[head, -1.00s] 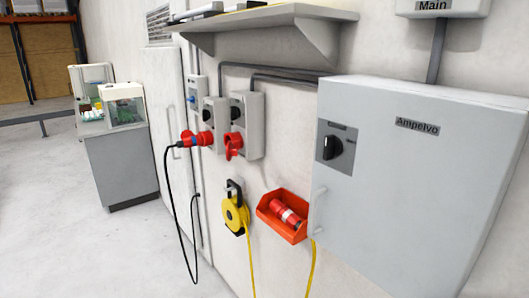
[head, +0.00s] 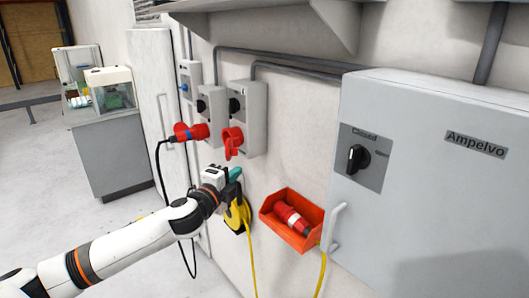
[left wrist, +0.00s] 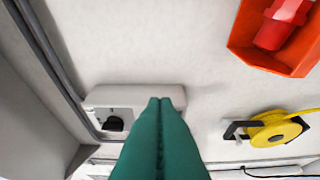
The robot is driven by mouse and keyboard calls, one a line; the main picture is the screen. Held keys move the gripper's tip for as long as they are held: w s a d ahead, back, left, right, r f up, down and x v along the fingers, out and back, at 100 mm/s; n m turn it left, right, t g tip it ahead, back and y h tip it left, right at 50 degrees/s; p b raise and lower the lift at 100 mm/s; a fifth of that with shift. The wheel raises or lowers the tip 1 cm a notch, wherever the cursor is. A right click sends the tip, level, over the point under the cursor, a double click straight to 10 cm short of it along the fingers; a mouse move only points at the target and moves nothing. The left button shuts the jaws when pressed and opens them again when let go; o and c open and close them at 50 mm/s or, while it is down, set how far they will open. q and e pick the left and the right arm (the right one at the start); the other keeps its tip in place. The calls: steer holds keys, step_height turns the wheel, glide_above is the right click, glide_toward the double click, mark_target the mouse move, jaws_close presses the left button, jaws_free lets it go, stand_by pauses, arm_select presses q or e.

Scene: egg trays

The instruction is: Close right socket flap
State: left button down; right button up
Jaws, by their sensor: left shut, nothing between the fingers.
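The right socket is a grey wall box (head: 256,120) with a black rotary knob and a red socket on its lower front. Its red flap (head: 232,141) stands out from the socket and looks open; its exact angle is hard to tell. My left gripper (head: 236,173) is shut and empty, with its teal fingertips just below the red flap, apparently apart from it. In the left wrist view, the teal fingers (left wrist: 160,102) are pressed together and point at the grey box (left wrist: 165,95). They hide the red socket and flap there. My right gripper is not in view.
A left socket (head: 190,132) holds a red plug with a black cable. A yellow cable reel (head: 240,217) hangs behind my left gripper. A red bin (head: 275,217) with a red connector is to the right, beside the grey Ampelvo cabinet (head: 440,190). A shelf (head: 260,8) is above.

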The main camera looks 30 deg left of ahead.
mark_target(233, 150)
arm_select(q)
steer(key=w+p, duration=0.4)
steer(key=w, duration=0.6)
steer(key=a, duration=0.1)
steer(key=s+a+p, duration=0.1)
steer(key=s+a, duration=0.1)
steer(key=a, duration=0.1)
steer(key=shift+r, duration=0.2)
steer(key=shift+w, duration=0.1)
steer(key=shift+a, duration=0.1)
steer(key=shift+s+m+h, duration=0.2)
steer(key=shift+m+h, duration=0.2)
steer(key=shift+h, duration=0.1)
